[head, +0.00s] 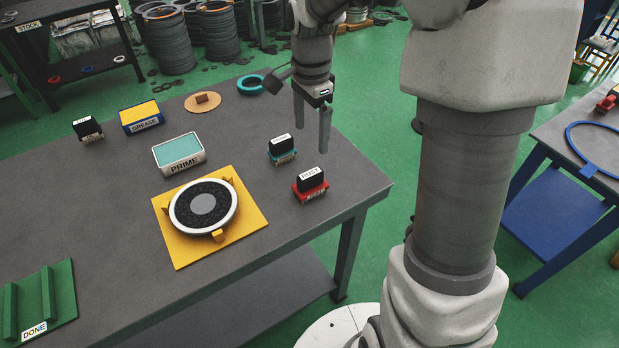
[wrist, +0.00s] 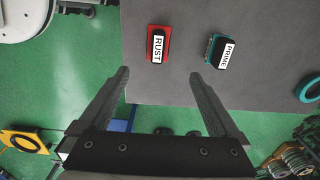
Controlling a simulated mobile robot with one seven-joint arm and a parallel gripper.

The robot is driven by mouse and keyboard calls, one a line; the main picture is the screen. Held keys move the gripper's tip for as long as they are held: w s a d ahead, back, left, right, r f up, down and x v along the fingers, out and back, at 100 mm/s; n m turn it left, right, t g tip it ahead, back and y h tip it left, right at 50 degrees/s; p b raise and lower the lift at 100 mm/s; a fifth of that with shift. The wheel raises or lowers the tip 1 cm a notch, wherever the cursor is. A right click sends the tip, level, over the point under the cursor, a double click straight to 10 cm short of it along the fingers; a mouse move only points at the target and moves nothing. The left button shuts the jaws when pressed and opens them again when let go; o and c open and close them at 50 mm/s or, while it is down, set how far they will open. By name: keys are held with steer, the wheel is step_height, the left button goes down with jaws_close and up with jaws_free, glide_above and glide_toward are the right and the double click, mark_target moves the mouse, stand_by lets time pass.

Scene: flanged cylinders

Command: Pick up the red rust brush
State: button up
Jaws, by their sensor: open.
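The red rust brush (head: 310,186) stands on the grey table near its right front edge, with a black grip on top labelled RUST. It also shows in the wrist view (wrist: 166,38), top centre-left. My gripper (head: 311,148) is open and empty, its fingers pointing down above the table's right end. In the wrist view the gripper (wrist: 158,76) has its fingers spread, and the rust brush lies beyond the fingertips, apart from them. The teal prime brush (head: 282,150) stands just behind the rust brush, and shows to its right in the wrist view (wrist: 210,50).
A yellow plate (head: 180,255) with a black-and-white flanged disc (head: 232,213) lies left of the brushes. The PRIME pad (head: 178,150), GREASE pad (head: 140,115), a third brush (head: 87,130), a teal ring (head: 249,84) and a green DONE rack (head: 60,300) share the table.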

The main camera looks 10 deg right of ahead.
mark_target(310, 173)
step_height(310, 173, down, 11)
steer(key=shift+s+r+b, duration=0.1)
steer(key=shift+r+b, duration=0.1)
steer(key=shift+b, duration=0.3)
steer(key=shift+s+a+f, duration=0.1)
steer(key=shift+f, duration=1.25)
steer(key=shift+s+a+f, duration=0.1)
steer(key=shift+f, duration=1.25)
steer(key=shift+c, duration=0.3)
jaws_close()
steer(key=shift+r, duration=0.2)
